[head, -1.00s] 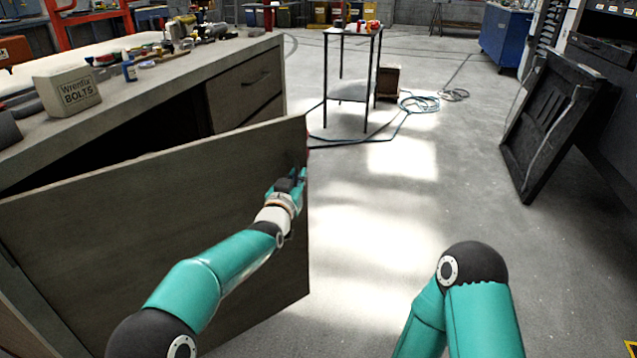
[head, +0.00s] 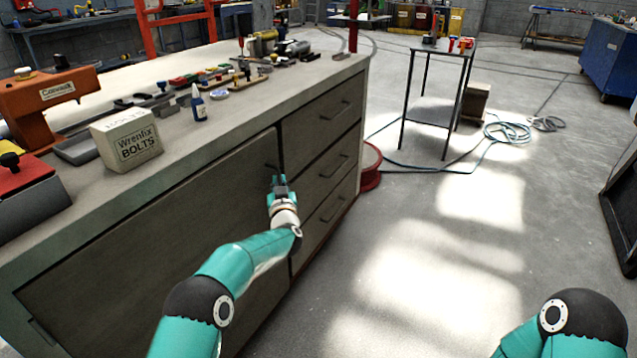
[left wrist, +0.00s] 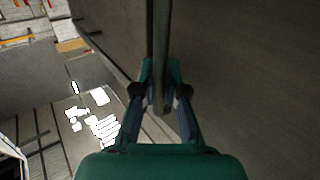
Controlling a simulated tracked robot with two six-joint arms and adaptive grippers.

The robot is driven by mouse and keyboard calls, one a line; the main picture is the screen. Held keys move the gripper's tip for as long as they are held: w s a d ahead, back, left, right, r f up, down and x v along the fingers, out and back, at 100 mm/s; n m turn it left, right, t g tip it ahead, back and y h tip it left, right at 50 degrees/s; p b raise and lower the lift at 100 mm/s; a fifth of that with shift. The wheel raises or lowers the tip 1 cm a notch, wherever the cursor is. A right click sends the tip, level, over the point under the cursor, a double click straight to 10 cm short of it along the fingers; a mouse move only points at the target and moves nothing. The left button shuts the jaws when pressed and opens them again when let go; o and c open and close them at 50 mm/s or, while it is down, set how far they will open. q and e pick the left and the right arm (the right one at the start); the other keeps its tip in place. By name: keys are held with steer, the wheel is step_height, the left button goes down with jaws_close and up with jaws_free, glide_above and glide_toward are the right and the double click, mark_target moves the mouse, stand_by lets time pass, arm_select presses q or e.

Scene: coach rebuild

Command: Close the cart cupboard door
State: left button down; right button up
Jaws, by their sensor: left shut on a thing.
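The cupboard door (head: 150,255) is a dark wood-grain panel on the front of the cart (head: 285,108). In the head view it lies flush, or nearly so, with the cart front, left of the drawers. My left gripper (head: 278,182) is at the door's upper right corner. In the left wrist view the left gripper (left wrist: 160,95) is shut on the dark door handle (left wrist: 162,45), a bar between its fingers. The fingers hide part of the handle in the head view. My right gripper is out of view; only part of its arm shows at lower right.
Three drawers (head: 325,120) sit right of the door. A red reel (head: 371,168) stands past the drawers.

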mark_target(270, 177)
arm_select(q)
steer(key=shift+w+a+f+n+y, duration=0.15)
steer(key=shift+w+a+y, duration=0.1)
steer(key=shift+a, duration=0.35)
steer(key=shift+w+a+n+y, duration=0.15)
steer(key=shift+a+y, duration=0.1)
steer(key=shift+a, duration=0.3)
steer(key=shift+a+r, duration=0.2)
steer(key=shift+r, duration=0.05)
steer(key=shift+w, duration=0.1)
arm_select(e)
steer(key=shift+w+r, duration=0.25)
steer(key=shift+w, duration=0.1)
arm_select(q)
steer(key=shift+r, duration=0.1)
steer(key=c, duration=1.2)
jaws_free()
steer(key=shift+w, duration=0.15)
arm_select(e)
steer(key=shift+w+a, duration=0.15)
arm_select(q)
steer(key=shift+d+f, duration=0.2)
steer(key=shift+d, duration=0.05)
